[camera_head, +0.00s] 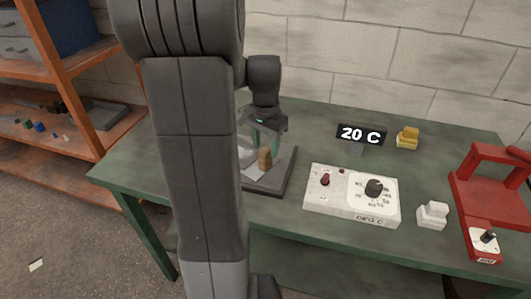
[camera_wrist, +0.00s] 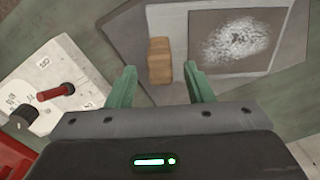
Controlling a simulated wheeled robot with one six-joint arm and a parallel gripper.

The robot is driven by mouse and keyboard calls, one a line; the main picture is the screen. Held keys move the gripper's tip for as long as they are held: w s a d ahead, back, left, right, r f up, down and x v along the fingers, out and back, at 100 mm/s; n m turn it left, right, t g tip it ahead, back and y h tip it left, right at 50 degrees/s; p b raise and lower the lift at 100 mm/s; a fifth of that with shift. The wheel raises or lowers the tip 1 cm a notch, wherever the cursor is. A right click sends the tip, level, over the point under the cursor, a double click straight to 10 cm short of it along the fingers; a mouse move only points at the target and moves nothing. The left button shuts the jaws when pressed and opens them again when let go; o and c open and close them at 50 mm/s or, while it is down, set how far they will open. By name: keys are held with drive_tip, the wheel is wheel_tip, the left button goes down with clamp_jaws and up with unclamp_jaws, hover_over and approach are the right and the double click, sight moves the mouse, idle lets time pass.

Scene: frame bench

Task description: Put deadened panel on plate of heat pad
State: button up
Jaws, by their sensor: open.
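A dark brown panel with a speckled whitish patch (camera_wrist: 232,42) lies on a light grey sheet (camera_wrist: 180,16) in the wrist view. A tan block (camera_wrist: 159,60) stands at the sheet's left side; I cannot tell whether it is joined to the sheet. It also shows in the head view (camera_head: 265,158). Beneath is a dark grey base (camera_head: 270,187), partly hidden by my arm; I cannot tell for sure that it is the heat pad. My gripper (camera_head: 266,140) is open above the block, with its green fingers (camera_wrist: 162,73) on either side of it, apparently apart from it.
A white control box (camera_head: 335,203) with a red switch and dark knob stands right of the base. Behind it is a "20 C" display (camera_head: 361,135). A yellow block (camera_head: 407,138), white block (camera_head: 433,214) and red frame (camera_head: 490,190) are further right.

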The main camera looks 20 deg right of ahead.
wheel_tip(320, 180, up, 8)
